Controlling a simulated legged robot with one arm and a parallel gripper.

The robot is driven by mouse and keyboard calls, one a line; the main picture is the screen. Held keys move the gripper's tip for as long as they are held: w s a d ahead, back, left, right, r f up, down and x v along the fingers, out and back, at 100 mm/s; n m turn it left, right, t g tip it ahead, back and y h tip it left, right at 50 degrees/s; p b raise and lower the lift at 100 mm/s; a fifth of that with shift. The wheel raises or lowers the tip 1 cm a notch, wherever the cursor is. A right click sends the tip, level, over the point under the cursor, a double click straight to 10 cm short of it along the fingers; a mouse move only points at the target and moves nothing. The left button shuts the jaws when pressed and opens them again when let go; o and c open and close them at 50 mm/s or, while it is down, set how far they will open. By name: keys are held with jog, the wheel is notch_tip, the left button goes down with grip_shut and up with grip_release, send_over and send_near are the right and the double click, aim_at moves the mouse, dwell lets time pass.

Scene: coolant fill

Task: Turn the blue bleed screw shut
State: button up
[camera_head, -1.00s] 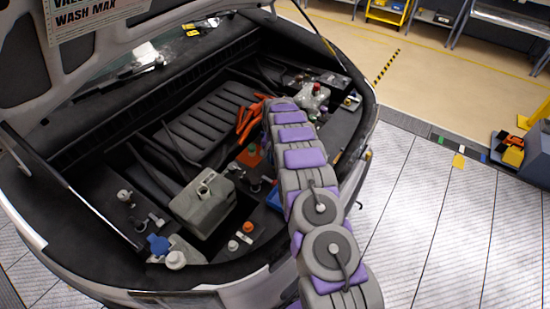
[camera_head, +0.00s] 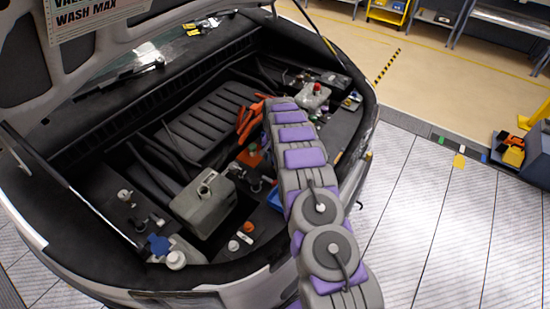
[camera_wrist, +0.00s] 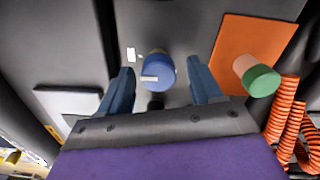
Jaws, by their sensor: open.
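The blue bleed screw (camera_wrist: 160,72) shows in the wrist view as a round blue cap with a white mark on its face, standing out from a grey surface. My gripper (camera_wrist: 161,66) is open, with one dark blue finger on each side of the screw. Gaps show between the screw and both fingers, and the gap on the right is wider. In the head view my arm reaches into the engine bay and hides the screw and my gripper.
An orange plate (camera_wrist: 231,55) with a green-ended cylinder (camera_wrist: 262,81) stands right of my gripper in the wrist view. Orange ribbed hoses (camera_wrist: 284,108) lie beyond. In the head view a grey tank (camera_head: 202,206) and a blue cap (camera_head: 159,245) are left of my arm.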

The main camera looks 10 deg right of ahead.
jog(key=shift+r, duration=0.1)
notch_tip(320, 180, up, 17)
jog(key=p, duration=0.1)
dwell(0.4)
dwell(0.3)
